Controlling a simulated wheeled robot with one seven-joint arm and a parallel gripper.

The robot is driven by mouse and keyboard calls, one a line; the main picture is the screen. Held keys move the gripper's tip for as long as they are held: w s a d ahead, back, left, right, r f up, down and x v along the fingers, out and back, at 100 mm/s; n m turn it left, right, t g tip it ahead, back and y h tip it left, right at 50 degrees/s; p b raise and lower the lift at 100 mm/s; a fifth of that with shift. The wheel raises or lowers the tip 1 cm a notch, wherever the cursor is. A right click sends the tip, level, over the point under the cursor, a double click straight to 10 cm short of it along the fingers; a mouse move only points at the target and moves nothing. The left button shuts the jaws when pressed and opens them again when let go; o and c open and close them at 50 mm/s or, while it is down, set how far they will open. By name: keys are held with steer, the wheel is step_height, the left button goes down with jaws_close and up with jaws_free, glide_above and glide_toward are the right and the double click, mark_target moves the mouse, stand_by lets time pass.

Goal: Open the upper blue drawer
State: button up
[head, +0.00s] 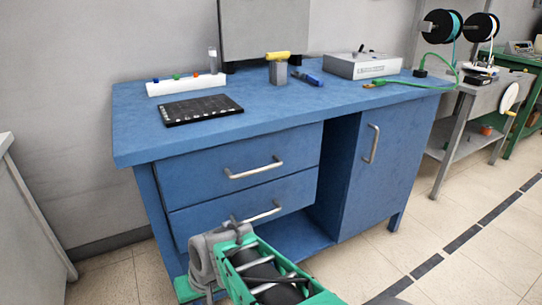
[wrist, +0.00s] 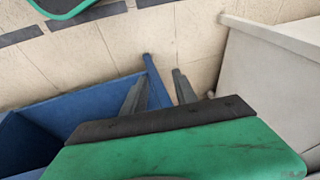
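The upper blue drawer (head: 242,163) is in the blue desk in the head view. Its front looks closed, with a horizontal silver bar handle (head: 253,168). The lower blue drawer (head: 245,205) is beneath it and also looks closed. My gripper shows in the wrist view (wrist: 158,90), its two grey fingers apart with nothing between them. Floor and a blue desk leg show beyond them. In the head view my arm is low in front of the drawers, overlapping the lower one; the fingertips cannot be clearly made out there. No handle shows in the wrist view.
The blue desktop (head: 290,108) holds a black tray (head: 200,109), a white rack (head: 186,84) and a grey box (head: 362,65). A blue cupboard door (head: 375,160) with a vertical handle is right of the drawers. A pale cabinet (head: 30,230) stands at left. Floor is clear at right.

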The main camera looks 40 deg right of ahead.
steer(key=w+d+r+m+t+y+p, duration=0.1)
steer(key=w+d+r+m+t+p, duration=0.3)
steer(key=d+r+m+p, duration=0.25)
steer(key=m+t+h+p, duration=0.7)
steer(key=m+p, duration=0.1)
steer(key=m, duration=0.4)
glide_toward(259, 171)
steer(key=w+d, duration=0.1)
steer(key=w, duration=0.2)
steer(key=x, duration=0.7)
steer(key=shift+w+f, duration=0.25)
steer(key=shift+f, duration=0.15)
steer(key=shift+c, duration=0.4)
jaws_close()
